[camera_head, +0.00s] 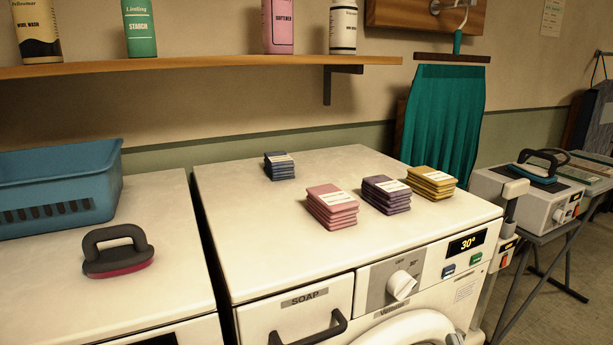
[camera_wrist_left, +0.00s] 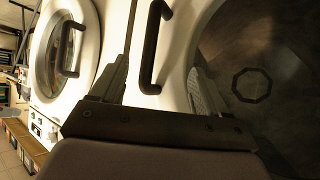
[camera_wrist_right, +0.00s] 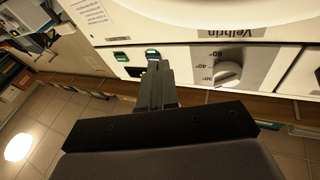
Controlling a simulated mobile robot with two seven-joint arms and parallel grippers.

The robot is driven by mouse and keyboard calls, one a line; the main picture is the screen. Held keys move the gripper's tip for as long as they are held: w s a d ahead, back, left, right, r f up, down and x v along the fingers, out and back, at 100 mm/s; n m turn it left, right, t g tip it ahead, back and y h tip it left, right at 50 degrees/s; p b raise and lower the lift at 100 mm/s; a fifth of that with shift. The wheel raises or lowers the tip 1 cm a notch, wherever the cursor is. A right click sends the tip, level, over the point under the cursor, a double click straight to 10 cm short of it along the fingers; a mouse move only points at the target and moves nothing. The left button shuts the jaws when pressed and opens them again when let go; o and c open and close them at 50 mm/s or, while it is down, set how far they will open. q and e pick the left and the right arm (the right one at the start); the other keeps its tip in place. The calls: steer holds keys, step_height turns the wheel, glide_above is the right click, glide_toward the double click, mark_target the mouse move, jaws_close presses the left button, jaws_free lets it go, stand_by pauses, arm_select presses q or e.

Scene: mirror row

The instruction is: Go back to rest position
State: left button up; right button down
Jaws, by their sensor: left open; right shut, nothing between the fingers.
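My left gripper (camera_wrist_left: 161,66) is open and empty in the left wrist view. It points at white machine fronts, with a dark handle (camera_wrist_left: 151,50) beyond its fingers. My right gripper (camera_wrist_right: 158,68) is shut with nothing in it. In the right wrist view it is in front of the control panel of the washing machine, its tips near the small green button (camera_wrist_right: 122,57). I cannot clearly make out either gripper in the head view.
The white washing machine (camera_head: 240,225) carries blue (camera_head: 279,166), pink (camera_head: 332,207), purple (camera_head: 386,194) and yellow (camera_head: 432,182) stacks. Its dial (camera_head: 401,284) and drawer handle (camera_head: 308,333) jut forward. Left are a blue basket (camera_head: 60,190) and dark-handled brush (camera_head: 118,252). A shelf (camera_head: 200,66) hangs above.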

steer(key=s+a+f+n+g+y, duration=0.1)
steer(key=s+a+f+g, duration=0.3)
steer(key=s+f, duration=0.4)
steer(key=s+a+f+n+g+y, duration=0.1)
steer(key=s+a+f+g, duration=0.3)
steer(key=s, duration=0.7)
step_height(320, 180, down, 4)
steer(key=shift+s+a+r+n+g+y, duration=0.1)
steer(key=shift+s+a+n+g+y, duration=0.25)
steer(key=shift+n+g, duration=0.7)
